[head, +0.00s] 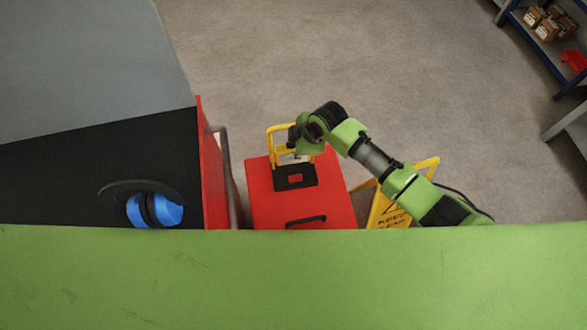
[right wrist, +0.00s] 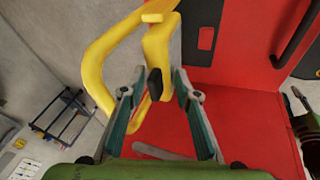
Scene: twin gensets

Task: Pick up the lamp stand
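The lamp stand appears to be the yellow tubular frame (head: 279,131) at the far end of a red cabinet top (head: 262,208), beside a black plate (head: 295,183). My right gripper (head: 291,140) is at the top of this frame, and my forearm comes in from the right. In the right wrist view, the yellow frame (right wrist: 158,48) passes between the two spread fingers of my right gripper (right wrist: 158,82). A small black piece shows on the frame there. Whether the fingers touch it, I cannot tell.
A red panel with a grey rail (head: 225,165) stands left of the cabinet. Blue ear muffs (head: 155,209) lie on a black surface. A yellow floor sign (head: 384,209) stands right of the cabinet, under my right arm. Shelving (head: 548,50) is at upper right; the floor between is clear.

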